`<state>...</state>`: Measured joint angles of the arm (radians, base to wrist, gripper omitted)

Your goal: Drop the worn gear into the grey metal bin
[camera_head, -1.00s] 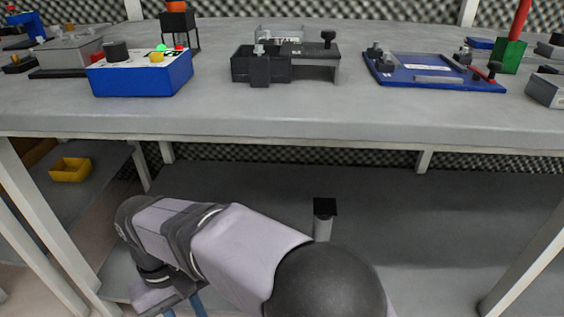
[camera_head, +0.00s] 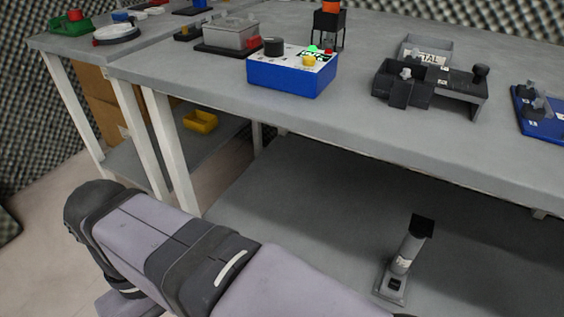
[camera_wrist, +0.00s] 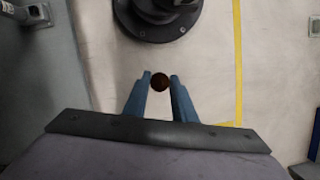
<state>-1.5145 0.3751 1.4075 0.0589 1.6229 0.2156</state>
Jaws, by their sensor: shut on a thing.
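My gripper (camera_wrist: 160,80) shows in the wrist view, its two blue fingers closed on a small, dark brown, round thing, the worn gear (camera_wrist: 160,82). The gear is held above the pale floor; its teeth are too small to make out. The grey metal bin (camera_head: 428,47), with a label reading "METAL", stands on the bench at upper right in the head view, behind a dark fixture that hides part of it. My gripper is out of sight in the head view, so its distance from the bin cannot be told.
The grey bench (camera_head: 330,105) carries a blue control box (camera_head: 290,80), a dark fixture (camera_head: 403,86) and a blue plate (camera_head: 545,115) at the right edge. A grey stand (camera_head: 403,262) is on the lower shelf. A yellow bin (camera_head: 200,121) sits low behind the bench legs.

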